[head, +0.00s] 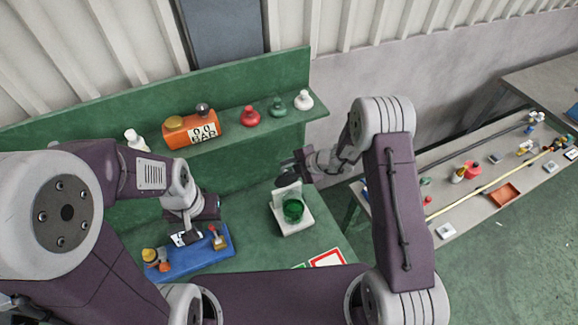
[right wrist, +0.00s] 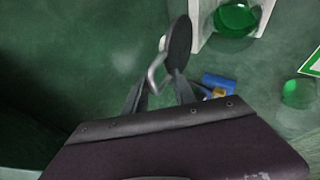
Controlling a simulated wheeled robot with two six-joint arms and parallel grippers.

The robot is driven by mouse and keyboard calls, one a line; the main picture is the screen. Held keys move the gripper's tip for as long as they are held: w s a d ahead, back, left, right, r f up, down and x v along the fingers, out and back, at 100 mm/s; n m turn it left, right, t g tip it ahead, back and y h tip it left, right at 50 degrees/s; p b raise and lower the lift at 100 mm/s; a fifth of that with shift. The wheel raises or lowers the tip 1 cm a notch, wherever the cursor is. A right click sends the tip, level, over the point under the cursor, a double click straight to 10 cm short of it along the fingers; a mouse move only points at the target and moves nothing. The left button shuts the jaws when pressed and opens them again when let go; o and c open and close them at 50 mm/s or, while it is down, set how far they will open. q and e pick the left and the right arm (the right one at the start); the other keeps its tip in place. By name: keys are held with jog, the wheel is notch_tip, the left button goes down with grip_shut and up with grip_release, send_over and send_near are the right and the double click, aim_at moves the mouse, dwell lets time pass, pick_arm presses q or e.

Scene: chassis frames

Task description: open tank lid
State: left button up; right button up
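A small white stand (head: 293,224) holds a clear green round vessel (head: 292,209) on the green bench; the vessel also shows in the right wrist view (right wrist: 236,19). A dark round lid (right wrist: 180,44) with a pale metal loop handle (right wrist: 154,74) is tilted up on edge beside it. My right gripper (right wrist: 160,80) is at this handle, with its fingers apart and the loop between or beside them; firm contact cannot be told. My left gripper (head: 186,236) hangs over the blue tray, its fingers small and partly hidden.
The blue tray (head: 207,255) holds small parts. On the green shelf stand an orange tank (head: 190,130), a red flask (head: 250,116), a green flask (head: 278,107) and white bottles. A grey table (head: 470,215) at the right carries several loose items.

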jog(key=shift+w+a, duration=0.15)
jog(key=shift+w, duration=0.3)
jog(key=b+v, duration=0.1)
jog(key=v, duration=0.8)
